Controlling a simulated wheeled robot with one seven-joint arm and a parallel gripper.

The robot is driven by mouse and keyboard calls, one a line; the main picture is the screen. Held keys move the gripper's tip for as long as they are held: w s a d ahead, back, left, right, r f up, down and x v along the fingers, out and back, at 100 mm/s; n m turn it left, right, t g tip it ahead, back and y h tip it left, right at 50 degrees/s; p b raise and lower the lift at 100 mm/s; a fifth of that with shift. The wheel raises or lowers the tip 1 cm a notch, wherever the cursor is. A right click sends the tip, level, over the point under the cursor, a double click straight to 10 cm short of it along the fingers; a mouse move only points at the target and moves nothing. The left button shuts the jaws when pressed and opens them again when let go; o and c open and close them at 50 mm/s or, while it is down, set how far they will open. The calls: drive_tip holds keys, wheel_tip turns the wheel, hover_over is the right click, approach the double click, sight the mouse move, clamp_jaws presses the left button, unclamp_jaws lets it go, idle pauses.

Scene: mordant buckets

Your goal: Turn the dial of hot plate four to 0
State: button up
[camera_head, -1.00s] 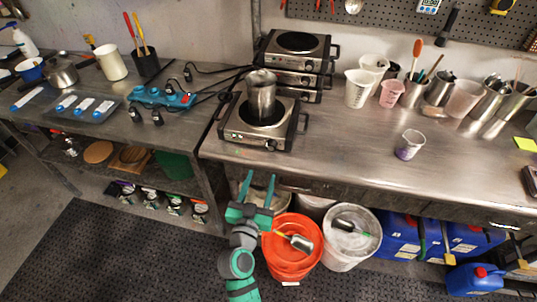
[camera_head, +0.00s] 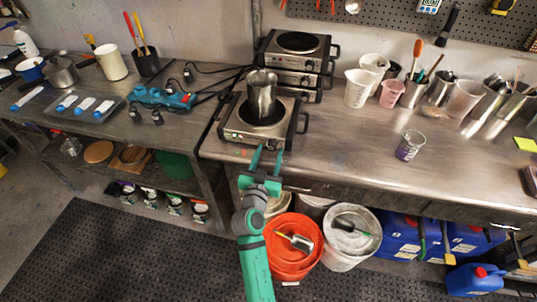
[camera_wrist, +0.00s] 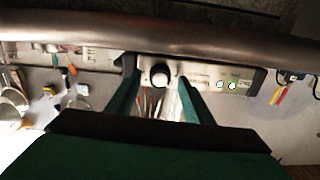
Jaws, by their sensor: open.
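A single steel hot plate (camera_head: 235,131) stands at the left end of the right bench with a metal pot (camera_head: 262,92) on its burner. I cannot read a number on it. Its front panel also shows in the wrist view (camera_wrist: 200,78), with a round black dial (camera_wrist: 159,74) and small lit indicators to the right of it. The dial's pointer setting is too small to read. My gripper (camera_head: 268,153) is open and empty in front of the panel. In the wrist view the dial appears between my two fingers, which do not visibly grip it.
A stack of hot plates (camera_head: 297,64) stands behind. A teal power strip (camera_head: 163,97) with cables lies to the left. A plastic cup (camera_head: 410,145) stands right on open bench. An orange bucket (camera_head: 290,262) and a white bucket (camera_head: 350,255) are below, beside my arm.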

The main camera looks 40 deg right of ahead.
drive_tip(key=c, duration=1)
drive_tip(key=shift+a, duration=0.1)
drive_tip(key=shift+c, duration=0.2)
drive_tip(key=shift+n, duration=1.5)
drive_tip(key=shift+r+n, duration=0.1)
drive_tip(key=shift+n, duration=1.9)
